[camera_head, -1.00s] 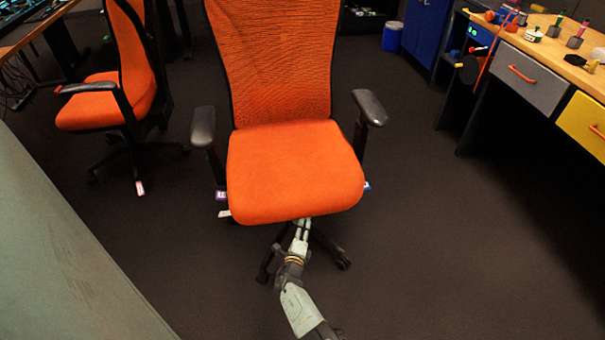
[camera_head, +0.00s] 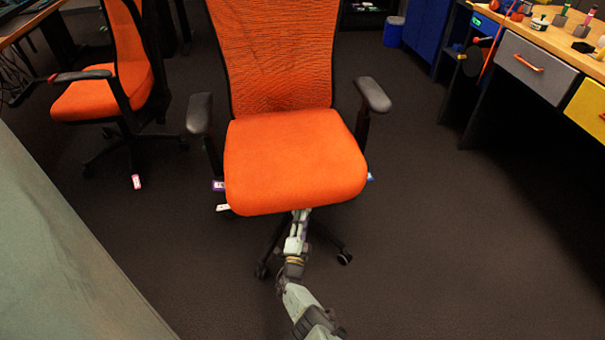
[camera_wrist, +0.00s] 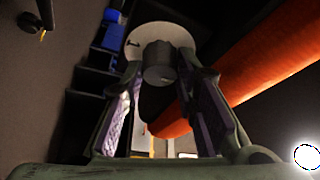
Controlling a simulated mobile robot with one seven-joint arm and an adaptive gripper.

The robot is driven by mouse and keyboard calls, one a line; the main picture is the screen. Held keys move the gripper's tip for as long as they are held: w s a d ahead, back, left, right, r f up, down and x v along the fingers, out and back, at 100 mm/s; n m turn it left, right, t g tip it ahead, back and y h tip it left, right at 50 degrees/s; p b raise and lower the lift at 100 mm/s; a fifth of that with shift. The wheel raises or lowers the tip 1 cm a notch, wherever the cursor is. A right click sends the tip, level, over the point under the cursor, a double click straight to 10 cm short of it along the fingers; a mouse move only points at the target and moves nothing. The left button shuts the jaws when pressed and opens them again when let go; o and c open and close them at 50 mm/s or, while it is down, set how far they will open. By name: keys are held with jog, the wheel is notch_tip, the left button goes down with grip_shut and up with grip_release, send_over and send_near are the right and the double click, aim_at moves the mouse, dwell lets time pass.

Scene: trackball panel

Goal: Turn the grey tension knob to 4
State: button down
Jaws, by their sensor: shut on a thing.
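The grey tension knob (camera_wrist: 158,62) shows in the wrist view as a dark grey cylinder in front of a pale round dial plate (camera_wrist: 185,38). A small dark mark shows on the plate's upper left; I cannot read a scale or the knob's setting. My gripper (camera_wrist: 160,68) has a finger on each side of the knob and is shut on it. In the head view my gripper (camera_head: 300,218) reaches under the front of the orange chair seat (camera_head: 293,162). The seat hides the fingertips and the knob there.
The chair's wheeled base (camera_head: 335,248) is close to my arm. A second orange chair (camera_head: 105,90) stands at the left. A workbench with a grey drawer (camera_head: 535,68) is at the right. The dark floor between chair and bench is clear.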

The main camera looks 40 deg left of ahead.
jog(key=shift+s+a+f+n, duration=0.1)
jog(key=shift+f+n, duration=0.05)
jog(key=shift+n, duration=0.15)
jog(key=c, duration=1.5)
grip_release()
jog(key=shift+o, duration=1.3)
jog(key=v, duration=0.7)
jog(key=shift+s+f, duration=0.1)
jog(key=shift+s, duration=0.1)
